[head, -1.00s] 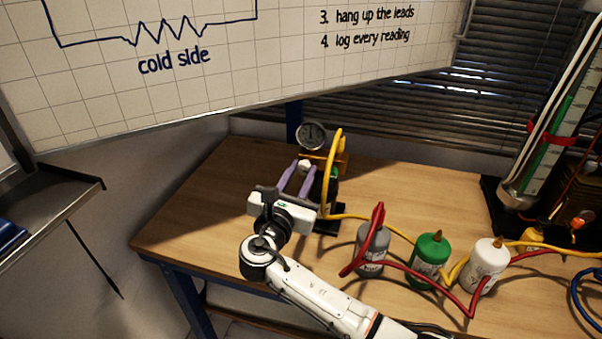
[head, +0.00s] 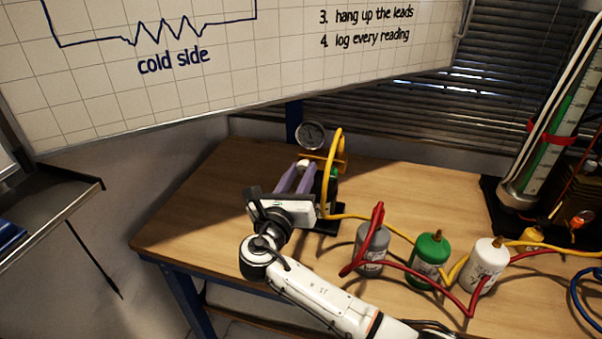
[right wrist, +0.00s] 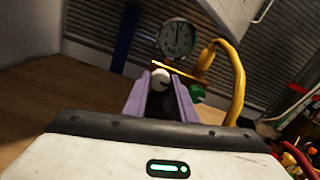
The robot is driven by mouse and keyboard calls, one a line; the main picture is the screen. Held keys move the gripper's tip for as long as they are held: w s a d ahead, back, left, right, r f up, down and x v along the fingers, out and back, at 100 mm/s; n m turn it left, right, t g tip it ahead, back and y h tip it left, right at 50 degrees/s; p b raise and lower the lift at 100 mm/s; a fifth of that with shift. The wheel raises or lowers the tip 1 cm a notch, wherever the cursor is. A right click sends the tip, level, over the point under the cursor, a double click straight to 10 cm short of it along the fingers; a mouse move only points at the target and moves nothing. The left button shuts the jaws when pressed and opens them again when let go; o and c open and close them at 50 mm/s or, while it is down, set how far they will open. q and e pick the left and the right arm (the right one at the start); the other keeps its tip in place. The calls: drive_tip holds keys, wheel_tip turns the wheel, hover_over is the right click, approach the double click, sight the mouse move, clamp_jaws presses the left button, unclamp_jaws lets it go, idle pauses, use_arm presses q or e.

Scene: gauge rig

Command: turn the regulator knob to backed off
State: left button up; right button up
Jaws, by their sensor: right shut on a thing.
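The regulator stands on the wooden bench, with a round dial gauge (head: 312,134) on top and a brass body (head: 341,156). Its pale knob (right wrist: 162,78) sits between the purple fingertips in the right wrist view. My right gripper (head: 296,177) is shut on the knob from the near left side, and the fingers hide part of it. The gauge also shows in the right wrist view (right wrist: 176,38), behind the fingertips. My left gripper is not in view.
A yellow hose (head: 336,190) loops beside the regulator. Grey (head: 373,245), green (head: 430,258) and white (head: 487,267) bottles stand right of my arm, with red hoses among them. The bench (head: 200,215) is clear at left.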

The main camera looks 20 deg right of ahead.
drive_tip(key=shift+f, duration=0.1)
drive_tip(key=o, duration=1)
drive_tip(key=shift+o, duration=0.2)
drive_tip(key=v, duration=1)
drive_tip(key=shift+s+b, duration=0.15)
drive_tip(key=shift+b, duration=0.2)
drive_tip(key=shift+a, duration=0.15)
